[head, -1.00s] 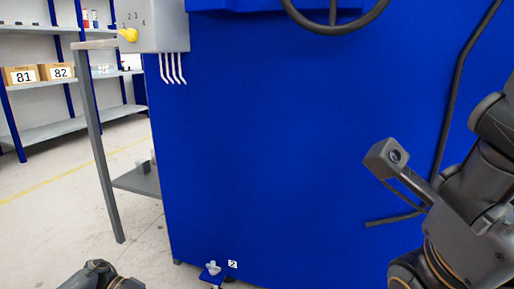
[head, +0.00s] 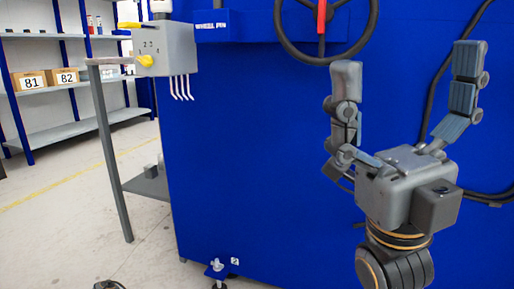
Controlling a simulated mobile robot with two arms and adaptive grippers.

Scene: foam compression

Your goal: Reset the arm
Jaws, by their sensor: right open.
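My right gripper (head: 405,88) stands upright at the right of the head view, in front of the blue machine (head: 255,160). Its grey fingers point up and are spread wide, with nothing between them. The left finger is just below the rim of the black handwheel (head: 283,35); I cannot tell whether they touch. Only a small dark bit of what seems to be my left arm shows at the bottom edge, and the left gripper is not visible.
A grey control box (head: 165,52) with a yellow knob (head: 146,61) and several pale hooks sits at the machine's left edge. A grey side table (head: 113,150) stands beside it. Shelves (head: 85,124) with boxes numbered 81 and 82 are at the far left. The floor (head: 75,215) between is clear.

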